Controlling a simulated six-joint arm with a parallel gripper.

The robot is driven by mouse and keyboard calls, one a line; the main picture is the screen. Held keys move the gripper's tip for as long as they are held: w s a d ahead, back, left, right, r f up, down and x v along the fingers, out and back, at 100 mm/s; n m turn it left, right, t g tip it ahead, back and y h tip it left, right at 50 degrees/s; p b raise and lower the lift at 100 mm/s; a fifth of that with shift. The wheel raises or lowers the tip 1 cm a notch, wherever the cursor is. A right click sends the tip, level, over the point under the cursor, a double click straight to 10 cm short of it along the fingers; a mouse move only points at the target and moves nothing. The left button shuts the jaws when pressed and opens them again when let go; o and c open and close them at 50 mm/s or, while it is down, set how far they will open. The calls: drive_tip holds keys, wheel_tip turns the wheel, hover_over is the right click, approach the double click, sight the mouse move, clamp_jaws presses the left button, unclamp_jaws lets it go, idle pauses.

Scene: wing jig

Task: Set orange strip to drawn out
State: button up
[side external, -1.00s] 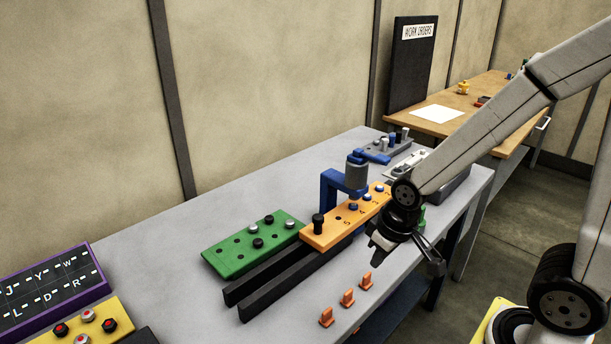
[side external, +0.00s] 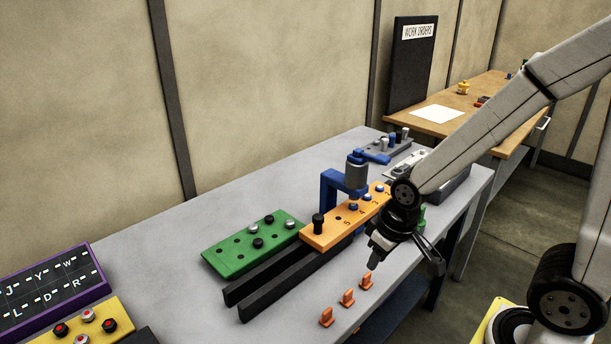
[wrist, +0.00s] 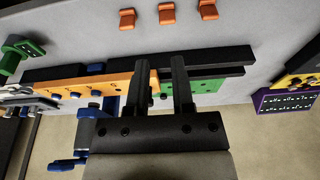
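The orange strip (side external: 345,222) bears numbers, several pegs and a black knob (side external: 318,222) standing at its left end. It sits on two dark parallel rails (side external: 268,288), whose bare ends stick out to the lower left. A blue clamp (side external: 336,184) stands behind the strip. My gripper (side external: 405,262) is in front of the strip's right part, apart from the knob, with fingers spread and empty. In the wrist view, the strip (wrist: 98,84) runs left of the open fingers (wrist: 161,65); the left finger overlaps its end, and the knob cannot be made out.
A green block (side external: 240,248) with pegs lies behind the rails. Several small orange clips (side external: 347,298) stand along the front edge of the table. A purple letter board (side external: 50,290) and yellow button box (side external: 85,325) are at the left. Table between rails and clips is clear.

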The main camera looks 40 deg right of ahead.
drive_tip(key=o, duration=0.4)
drive_tip(key=shift+w, duration=0.25)
drive_tip(key=shift+c, duration=0.2)
drive_tip(key=shift+o, duration=1)
drive_tip(key=shift+w+d+r, duration=0.1)
drive_tip(key=shift+w, duration=0.2)
wheel_tip(320, 180, up, 4)
drive_tip(key=m+g, duration=0.3)
drive_tip(key=m, duration=0.2)
hover_over(318, 216)
drive_tip(key=shift+d, duration=0.1)
drive_tip(key=shift+f, duration=4)
clamp_jaws()
